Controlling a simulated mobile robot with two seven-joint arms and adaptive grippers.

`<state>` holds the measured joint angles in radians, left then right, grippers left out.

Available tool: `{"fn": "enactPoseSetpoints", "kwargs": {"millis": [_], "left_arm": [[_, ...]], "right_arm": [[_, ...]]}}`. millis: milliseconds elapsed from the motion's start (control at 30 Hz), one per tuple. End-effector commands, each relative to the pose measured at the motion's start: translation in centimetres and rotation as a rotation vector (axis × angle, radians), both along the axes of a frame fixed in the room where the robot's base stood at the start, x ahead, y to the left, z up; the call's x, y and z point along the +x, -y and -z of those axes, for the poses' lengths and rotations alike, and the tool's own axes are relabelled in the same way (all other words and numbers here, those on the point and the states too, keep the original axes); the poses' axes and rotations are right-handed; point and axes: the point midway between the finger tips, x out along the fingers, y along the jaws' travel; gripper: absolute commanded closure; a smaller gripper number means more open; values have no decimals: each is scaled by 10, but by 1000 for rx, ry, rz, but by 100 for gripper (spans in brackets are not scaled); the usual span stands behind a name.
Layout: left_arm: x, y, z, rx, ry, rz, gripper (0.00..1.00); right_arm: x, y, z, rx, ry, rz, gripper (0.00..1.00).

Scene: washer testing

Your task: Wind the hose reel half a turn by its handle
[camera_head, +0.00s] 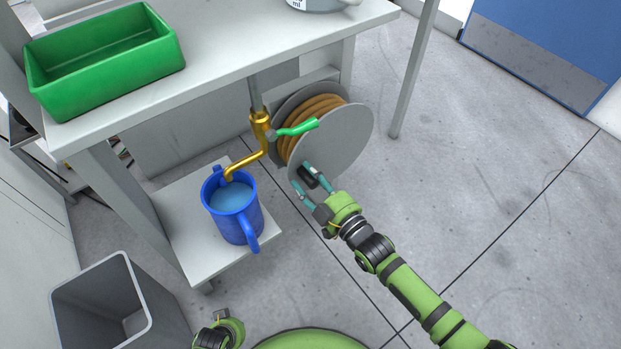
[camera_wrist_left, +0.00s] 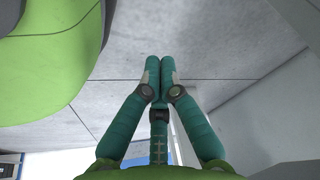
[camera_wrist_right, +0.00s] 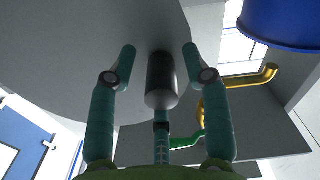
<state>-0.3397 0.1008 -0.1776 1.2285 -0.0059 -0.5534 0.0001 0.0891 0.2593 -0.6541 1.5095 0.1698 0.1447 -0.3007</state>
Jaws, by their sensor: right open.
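The hose reel (camera_head: 345,135) has grey discs with a brown hose (camera_head: 310,110) wound between them, below the white bench. Its dark cylindrical handle (camera_wrist_right: 162,78) sticks out from the disc at the disc's lower edge; it also shows in the head view (camera_head: 310,177). My right gripper (camera_wrist_right: 160,52) is open, with one finger on each side of the handle. Gaps show between the handle and both fingers. It also shows in the head view (camera_head: 299,174). My left gripper (camera_wrist_left: 160,62) has its fingers together and empty, away from the reel.
A gold tap (camera_head: 260,128) with a green lever (camera_head: 298,128) stands close beside the reel. A blue jug (camera_head: 252,215) of water sits on a low shelf (camera_head: 185,225) under it. A grey bin (camera_head: 105,290) stands lower left. Floor at right is clear.

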Motion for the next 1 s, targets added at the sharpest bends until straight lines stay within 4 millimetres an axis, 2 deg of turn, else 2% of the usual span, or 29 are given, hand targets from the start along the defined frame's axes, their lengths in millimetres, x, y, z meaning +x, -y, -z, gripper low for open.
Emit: {"fn": "enactPoseSetpoints", "kwargs": {"millis": [33,67,100,167,633,1000], "left_arm": [[0,0,0,0,0,0,100],[0,0,0,0,0,0,100],[0,0,0,0,0,0,100],[0,0,0,0,0,0,100],[-2,0,3,3,-15,-1,100],[-10,4,-5,3,-68,-14,100]], "right_arm": [[0,0,0,0,0,0,51],[0,0,0,0,0,0,59],[0,0,0,0,0,0,75],[0,0,0,0,0,0,99],[0,1,6,-39,26,2,100],[3,5,32,-251,181,3,100]]}}
